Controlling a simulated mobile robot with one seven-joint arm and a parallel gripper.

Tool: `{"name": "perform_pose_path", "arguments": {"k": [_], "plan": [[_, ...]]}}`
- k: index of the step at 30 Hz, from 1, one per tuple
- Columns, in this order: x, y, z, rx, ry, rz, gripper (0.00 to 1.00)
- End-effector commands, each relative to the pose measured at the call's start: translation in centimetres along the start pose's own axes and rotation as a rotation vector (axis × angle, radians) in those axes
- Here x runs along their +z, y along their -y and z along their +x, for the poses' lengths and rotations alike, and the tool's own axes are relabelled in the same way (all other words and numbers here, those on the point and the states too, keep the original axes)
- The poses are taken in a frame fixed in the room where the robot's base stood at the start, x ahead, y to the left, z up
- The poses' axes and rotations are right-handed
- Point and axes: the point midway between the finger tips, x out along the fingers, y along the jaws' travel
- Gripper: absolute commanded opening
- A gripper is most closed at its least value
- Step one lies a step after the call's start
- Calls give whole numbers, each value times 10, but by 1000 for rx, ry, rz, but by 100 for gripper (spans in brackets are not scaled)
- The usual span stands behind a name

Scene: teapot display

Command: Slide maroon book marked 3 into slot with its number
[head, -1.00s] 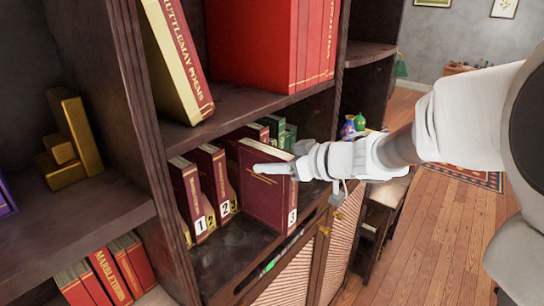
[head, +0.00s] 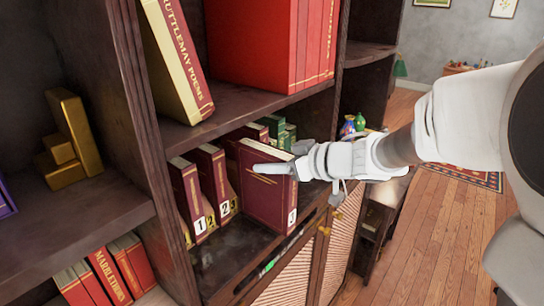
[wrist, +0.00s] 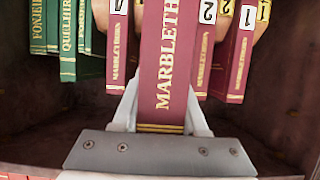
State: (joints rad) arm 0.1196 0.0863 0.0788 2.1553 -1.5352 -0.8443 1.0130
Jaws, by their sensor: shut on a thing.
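The maroon book marked 3 (head: 266,200) stands upright at the front of the middle shelf, its white label low on the spine. My gripper (head: 272,169) is shut on it, with a pale finger lying across the cover. In the wrist view, the fingers flank the book's spine (wrist: 163,60), which reads "MARBLETH…". To its left in the head view stand maroon books marked 1 (head: 188,195) and 2 (head: 214,180), beside tan number pieces marked 2 (head: 210,217) and 3 (head: 233,204). The slot numbered 3 is partly hidden behind the held book.
Green books (head: 279,130) stand farther right on the same shelf. A dark side panel (head: 150,130) bounds the shelf on the left, and another shelf with large red books (head: 265,45) hangs above. Bare shelf surface (head: 232,252) shows in front.

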Motion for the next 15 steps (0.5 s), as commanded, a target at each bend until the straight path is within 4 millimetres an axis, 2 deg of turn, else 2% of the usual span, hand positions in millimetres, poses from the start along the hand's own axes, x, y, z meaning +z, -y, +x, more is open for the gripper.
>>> {"name": "perform_pose_path", "arguments": {"k": [15], "plan": [[-5,0,4,0,-5,-2,0]]}}
